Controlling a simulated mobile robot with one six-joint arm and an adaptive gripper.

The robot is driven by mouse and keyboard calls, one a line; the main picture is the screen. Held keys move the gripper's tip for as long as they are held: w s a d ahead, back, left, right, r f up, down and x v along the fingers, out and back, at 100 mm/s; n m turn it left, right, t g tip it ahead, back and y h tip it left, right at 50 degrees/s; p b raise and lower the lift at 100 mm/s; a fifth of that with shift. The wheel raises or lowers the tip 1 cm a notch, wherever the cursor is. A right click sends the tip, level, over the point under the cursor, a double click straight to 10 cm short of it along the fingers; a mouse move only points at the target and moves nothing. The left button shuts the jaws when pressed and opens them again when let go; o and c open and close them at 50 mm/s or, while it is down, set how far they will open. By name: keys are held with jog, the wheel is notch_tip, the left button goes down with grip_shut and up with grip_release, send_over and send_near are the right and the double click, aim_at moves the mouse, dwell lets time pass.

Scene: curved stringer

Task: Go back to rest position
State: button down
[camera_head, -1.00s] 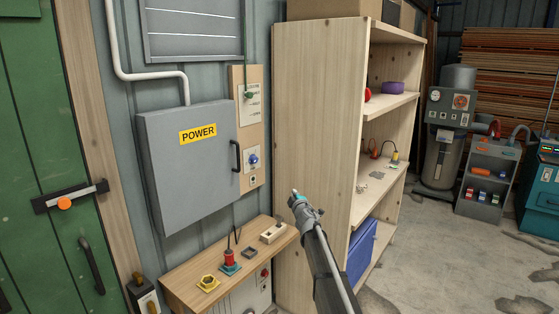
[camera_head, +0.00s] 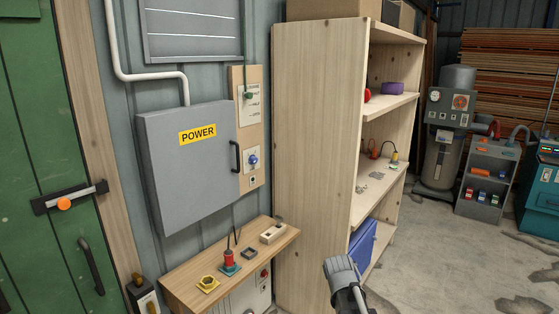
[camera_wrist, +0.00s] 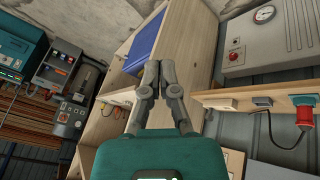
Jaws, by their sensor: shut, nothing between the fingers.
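My gripper shows in the wrist view (camera_wrist: 158,78), its two grey fingers brought together at the tips with nothing between them. In that view the picture is turned, and the fingers lie in front of the wooden shelf (camera_wrist: 195,60). In the head view, a grey part of my arm stands at the lower middle, in front of the shelf unit (camera_head: 315,150). The fingertips cannot be made out there.
A small wooden wall shelf (camera_head: 185,280) holds a red plug (camera_head: 229,260), a yellow piece (camera_head: 208,284) and small blocks. The grey POWER cabinet (camera_head: 187,165) is closed. A green door (camera_head: 40,130) stands at left. A blue bin (camera_head: 362,248) sits low in the shelf unit.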

jog(key=s+a+f+g+y, duration=0.1)
jog(key=s+g, duration=0.1)
jog(key=s, duration=0.5)
jog(key=s+a+f+m+g+y, duration=0.1)
jog(key=s+a+g+y, duration=0.1)
jog(key=s, duration=0.6)
jog(key=shift+s+a+f+g, duration=0.15)
jog(key=shift+s+a+g, duration=0.05)
jog(key=shift+g, duration=0.3)
